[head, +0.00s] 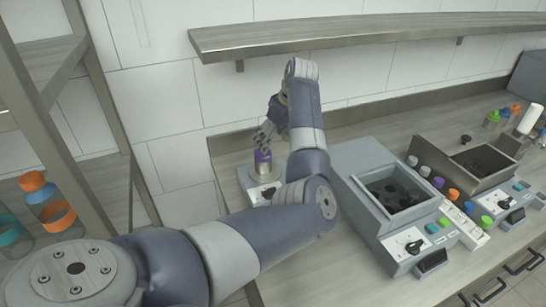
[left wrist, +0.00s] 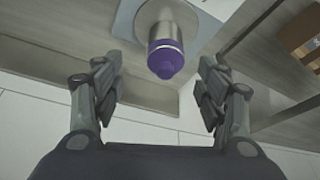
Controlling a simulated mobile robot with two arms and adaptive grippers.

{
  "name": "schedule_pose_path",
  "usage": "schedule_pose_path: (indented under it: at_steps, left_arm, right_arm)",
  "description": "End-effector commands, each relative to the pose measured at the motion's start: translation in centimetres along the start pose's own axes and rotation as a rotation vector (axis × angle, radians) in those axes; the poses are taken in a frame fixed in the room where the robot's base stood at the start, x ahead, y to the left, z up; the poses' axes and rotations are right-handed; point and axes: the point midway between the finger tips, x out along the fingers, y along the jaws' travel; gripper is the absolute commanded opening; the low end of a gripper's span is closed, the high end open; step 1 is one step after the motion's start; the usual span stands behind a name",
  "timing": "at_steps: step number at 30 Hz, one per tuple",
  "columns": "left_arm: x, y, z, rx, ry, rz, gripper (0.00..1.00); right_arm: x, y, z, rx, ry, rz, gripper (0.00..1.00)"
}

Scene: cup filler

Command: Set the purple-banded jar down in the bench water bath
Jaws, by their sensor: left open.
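The purple-banded jar (head: 263,161) stands upright on a small pale device with a round plate and a knob, at the left end of the bench. In the left wrist view the jar (left wrist: 164,55) shows a metallic body and a purple top, centred beyond the fingers. My left gripper (head: 268,136) is open just above and beside the jar, with no visible contact. Two grey units with dark open wells stand to the right, the nearer one (head: 352,190) and the farther one (head: 464,190); I cannot tell for certain which is the bench water bath. My right gripper is out of view.
A wall shelf (head: 330,35) runs above the bench. Several small coloured-capped vials stand between the two units. Bottles with orange (head: 32,181) and teal caps sit on a rack at left. My left arm spans the foreground.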

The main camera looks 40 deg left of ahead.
Motion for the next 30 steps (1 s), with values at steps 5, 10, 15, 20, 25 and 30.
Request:
schedule_pose_path:
  at_steps: [5,10,15,20,25,30]
  left_arm:
    - [2.9,-0.1,0.0,0.001,-0.002,-0.005,0.67]
    - [4.7,-0.1,0.0,0.0,-0.001,-0.003,0.67]
    - [6.1,-0.1,0.0,0.001,-0.004,-0.004,0.67]
    - [8.7,-0.1,-0.1,0.001,-0.002,-0.004,0.67]
    - [10.1,-0.1,0.0,0.001,-0.003,-0.001,0.67]
    - [10.2,-0.1,0.1,0.0,-0.002,0.0,0.67]
  right_arm:
    - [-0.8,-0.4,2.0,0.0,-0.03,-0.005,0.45]
    - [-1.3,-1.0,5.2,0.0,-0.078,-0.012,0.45]
    - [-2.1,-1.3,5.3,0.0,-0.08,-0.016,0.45]
    - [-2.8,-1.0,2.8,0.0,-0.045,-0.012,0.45]
    - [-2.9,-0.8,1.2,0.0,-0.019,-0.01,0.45]
    - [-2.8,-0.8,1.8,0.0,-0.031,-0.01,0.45]
